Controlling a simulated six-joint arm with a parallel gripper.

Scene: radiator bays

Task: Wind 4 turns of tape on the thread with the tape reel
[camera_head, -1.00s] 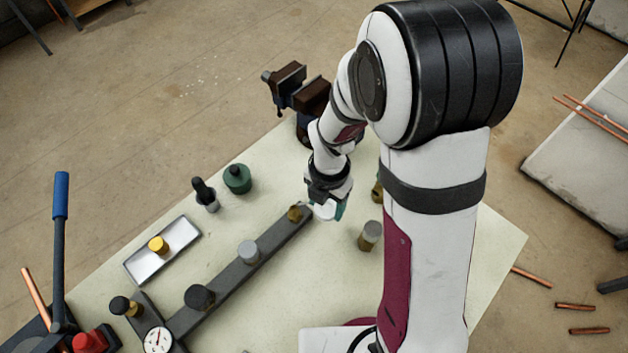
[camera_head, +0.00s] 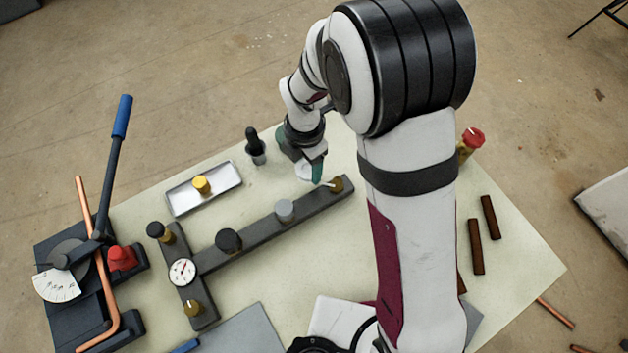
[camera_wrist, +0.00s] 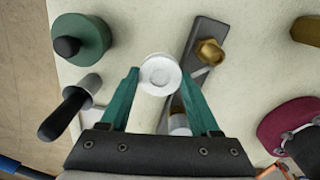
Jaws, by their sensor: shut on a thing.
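The white tape reel (camera_wrist: 160,73) is between the green fingertips of my gripper (camera_wrist: 158,78), which is shut on it. In the head view my gripper (camera_head: 310,172) is just left of and beyond the brass threaded fitting (camera_head: 337,185), at the far right end of the dark manifold bar (camera_head: 262,230). The fitting also shows in the wrist view (camera_wrist: 210,52), right of the reel and apart from it. A thin pale strip, seemingly tape, spans from the reel toward the fitting. How many turns lie on the thread cannot be told.
A grey cap (camera_head: 285,210), a black knob (camera_head: 228,241) and a gauge (camera_head: 182,271) stand along the bar assembly. A dark bottle (camera_head: 254,146) and a tray (camera_head: 206,190) are left of my gripper. A green pot (camera_wrist: 92,36) stands near. A pipe bender (camera_head: 85,270) is far left.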

